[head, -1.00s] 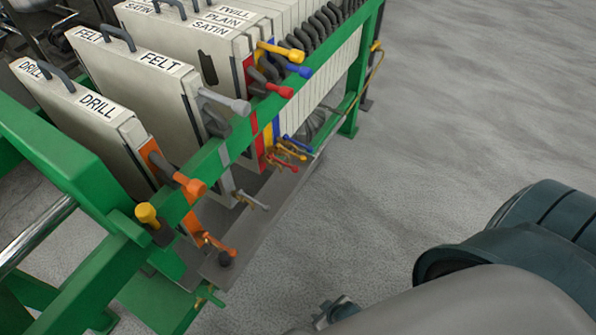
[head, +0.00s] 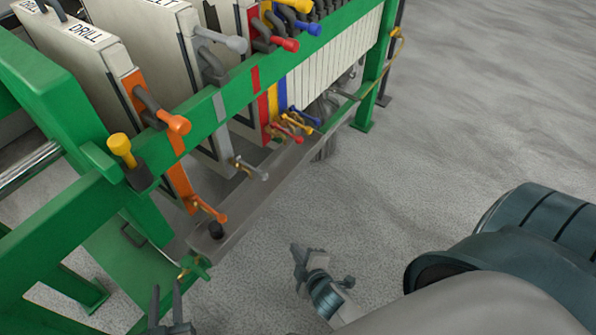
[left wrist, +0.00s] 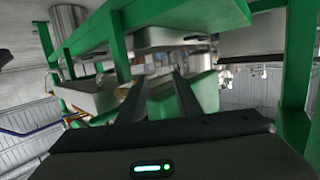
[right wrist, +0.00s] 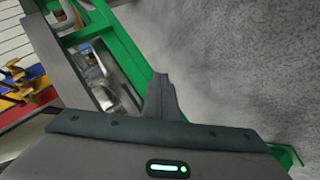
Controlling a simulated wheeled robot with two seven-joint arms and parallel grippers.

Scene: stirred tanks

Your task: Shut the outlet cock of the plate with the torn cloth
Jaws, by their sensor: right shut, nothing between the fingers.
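Small outlet cocks line the plates' lower edge in the head view: orange (head: 212,211), grey (head: 252,171), red (head: 288,134), yellow (head: 297,125) and blue (head: 306,117). Their levers point outward to the right. My left gripper (head: 166,297) is open and empty at the bottom, below the orange cock. My right gripper (head: 297,252) is shut and empty, right of the trough and apart from the cocks.
A green frame rail (head: 225,105) runs above the cocks, with larger coloured handles along it. A grey trough (head: 235,220) lies under them. A green valve (head: 194,266) sits at its near end.

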